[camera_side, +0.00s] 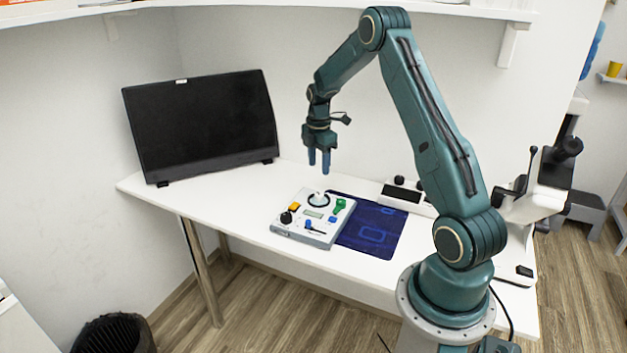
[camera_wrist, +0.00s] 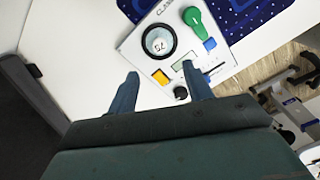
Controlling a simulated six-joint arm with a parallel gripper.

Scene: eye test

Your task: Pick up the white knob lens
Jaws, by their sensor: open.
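The white knob lens (camera_side: 319,199) sits in a dark ring near the back of a white control panel (camera_side: 296,236). In the wrist view the lens (camera_wrist: 159,41) is a round white disc with "75" on it, inside a black ring, and nothing covers it. My gripper (camera_side: 319,166) has blue fingers pointing down and hangs above the lens, apart from it. In the wrist view my gripper (camera_wrist: 160,70) is open with nothing between its fingers, and the lens shows just beyond the fingertips.
The panel carries an orange button (camera_wrist: 161,77), a black knob (camera_wrist: 181,92), a green handle (camera_side: 340,206) and a blue part (camera_side: 308,224). A dark blue mat (camera_side: 375,232) lies to its right. A black monitor (camera_side: 203,122) stands at the back left. The table's front left is clear.

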